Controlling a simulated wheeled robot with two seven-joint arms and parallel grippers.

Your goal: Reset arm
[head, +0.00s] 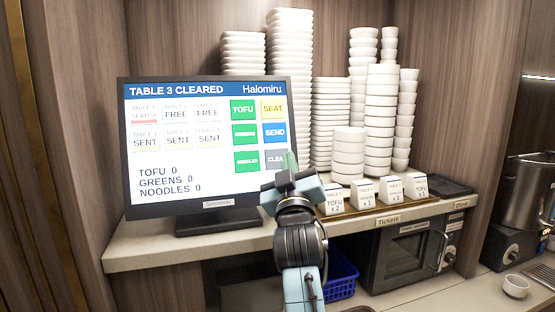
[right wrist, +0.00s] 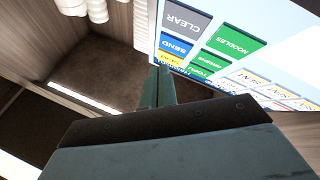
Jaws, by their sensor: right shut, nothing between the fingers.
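My right arm rises from the bottom of the head view. My right gripper (head: 290,160) is shut and empty, in front of the lower right of the order screen (head: 215,180). Its fingertips partly cover the grey CLEAR button (head: 275,159). In the right wrist view the closed fingers of my right gripper (right wrist: 160,75) point up beside the edge of the screen (right wrist: 285,50); I cannot tell whether they touch it. The screen reads TABLE 3 CLEARED, with tofu, greens and noodles all at 0. My left gripper is not in view.
The screen stands on a shelf (head: 140,250). Tall stacks of white bowls (head: 382,115) stand behind and to its right. Several ticket blocks (head: 363,193) stand in a row right of my gripper. Below are an oven (head: 400,258), a blue basket (head: 342,275) and a small cup (head: 515,286).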

